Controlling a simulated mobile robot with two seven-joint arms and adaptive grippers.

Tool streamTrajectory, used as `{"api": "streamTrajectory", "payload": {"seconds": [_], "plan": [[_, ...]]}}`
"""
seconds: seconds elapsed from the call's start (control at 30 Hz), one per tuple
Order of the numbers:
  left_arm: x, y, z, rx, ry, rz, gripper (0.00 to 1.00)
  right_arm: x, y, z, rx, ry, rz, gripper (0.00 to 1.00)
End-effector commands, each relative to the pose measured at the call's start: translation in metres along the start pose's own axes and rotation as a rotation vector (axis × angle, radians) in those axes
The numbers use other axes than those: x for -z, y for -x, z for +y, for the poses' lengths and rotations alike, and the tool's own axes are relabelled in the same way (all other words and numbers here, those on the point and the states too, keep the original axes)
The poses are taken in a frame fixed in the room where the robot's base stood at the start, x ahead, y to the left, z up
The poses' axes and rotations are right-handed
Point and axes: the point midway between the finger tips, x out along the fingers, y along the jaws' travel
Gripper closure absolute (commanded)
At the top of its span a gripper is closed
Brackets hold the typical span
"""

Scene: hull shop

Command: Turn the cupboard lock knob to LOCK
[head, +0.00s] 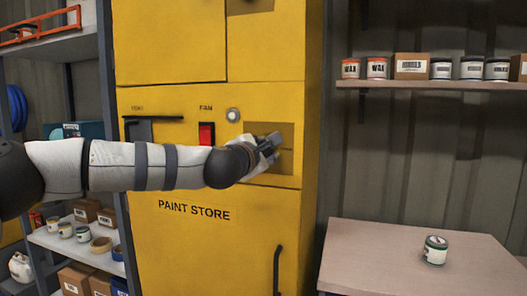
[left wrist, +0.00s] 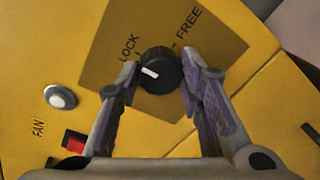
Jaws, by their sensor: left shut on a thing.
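The lock knob (left wrist: 160,72) is round and black with a white pointer, on a brown plate (left wrist: 110,45) marked LOCK and FREE. In the left wrist view its pointer aims left, on the LOCK side, a little below the LOCK tick. My left gripper (left wrist: 158,78) has a finger on each side of the knob and is shut on it. In the head view my left gripper (head: 268,147) is at the plate on the yellow cupboard (head: 215,255) and hides the knob. My right gripper is in neither view.
A red FAN switch (head: 206,134) and a round pale button (head: 233,115) sit left of the plate. A long dark handle (head: 278,268) is below. A table (head: 380,262) with a tin (head: 435,250) stands at the right, under a shelf (head: 430,84) of tins.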

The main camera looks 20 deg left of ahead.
Motion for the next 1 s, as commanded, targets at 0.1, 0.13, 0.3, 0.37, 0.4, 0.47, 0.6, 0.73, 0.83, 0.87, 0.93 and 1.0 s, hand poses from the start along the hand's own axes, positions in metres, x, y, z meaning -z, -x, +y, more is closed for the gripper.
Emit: {"api": "streamTrajectory", "payload": {"seconds": [0.1,0.13,0.3,0.37,0.4,0.47,0.6,0.73,0.83,0.87,0.93,1.0], "plan": [[-0.0006,0.0002,0.0013,-0.001,0.022,-0.002,0.94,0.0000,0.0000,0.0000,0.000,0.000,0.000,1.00],[-0.0006,0.0002,0.0012,-0.001,0.026,-0.002,0.94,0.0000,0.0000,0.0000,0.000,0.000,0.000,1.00],[-0.0007,0.0003,0.0014,-0.001,0.036,-0.003,0.94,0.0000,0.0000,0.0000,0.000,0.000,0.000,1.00],[-0.0008,0.0003,0.0014,-0.001,0.037,-0.003,0.94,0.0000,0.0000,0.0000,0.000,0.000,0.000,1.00],[-0.0008,0.0003,0.0014,-0.001,0.037,-0.003,0.94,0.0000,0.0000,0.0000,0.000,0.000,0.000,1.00],[-0.0009,0.0003,0.0014,-0.001,0.037,-0.003,0.94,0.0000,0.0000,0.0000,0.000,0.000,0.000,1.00],[-0.0010,0.0003,0.0015,-0.001,0.037,-0.003,0.94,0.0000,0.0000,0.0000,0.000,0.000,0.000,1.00],[-0.0009,0.0003,0.0014,-0.001,0.036,-0.003,0.46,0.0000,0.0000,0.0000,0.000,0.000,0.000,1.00],[-0.0007,0.0002,0.0010,0.000,0.036,-0.003,0.46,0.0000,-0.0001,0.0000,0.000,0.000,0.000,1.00],[-0.0006,0.0002,0.0009,0.000,0.036,-0.003,0.46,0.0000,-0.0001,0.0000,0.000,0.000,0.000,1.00],[-0.0005,0.0002,0.0007,0.000,0.035,-0.003,0.46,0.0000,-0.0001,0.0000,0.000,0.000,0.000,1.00],[-0.0004,0.0011,0.0006,0.000,0.035,-0.003,0.46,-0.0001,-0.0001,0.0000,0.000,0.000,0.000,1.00]]}}
